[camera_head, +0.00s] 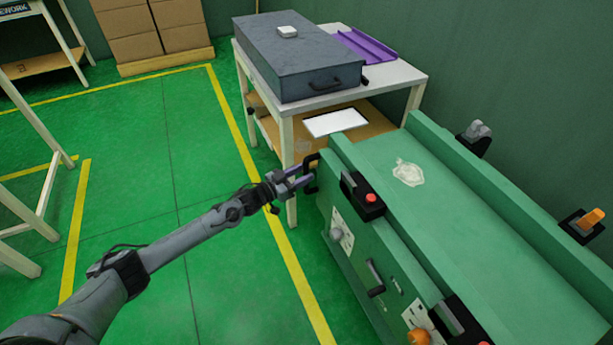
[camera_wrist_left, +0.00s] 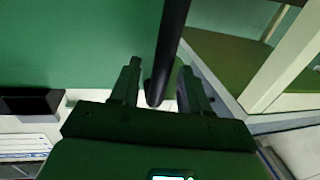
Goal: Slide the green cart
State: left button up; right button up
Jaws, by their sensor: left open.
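The green cart (camera_head: 450,220) stands at the right in the head view, a long body with a trough-like top. In the left wrist view, the black handle bar (camera_wrist_left: 170,45) runs between the two open fingers of my left gripper (camera_wrist_left: 160,70). The fingers stand on either side of the bar; I cannot tell whether either touches it. My right gripper is not in view.
A white table (camera_head: 404,73) with a grey case (camera_head: 290,60) and a purple tray (camera_head: 365,45) stands just behind the cart's handle end. Boxes (camera_head: 150,30) sit at the back wall. The green floor (camera_head: 150,200) left of the cart is mostly clear.

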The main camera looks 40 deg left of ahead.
pick_arm(q)
jog(key=shift+b+x, duration=0.4)
jog(key=shift+x, duration=0.7)
grip_shut()
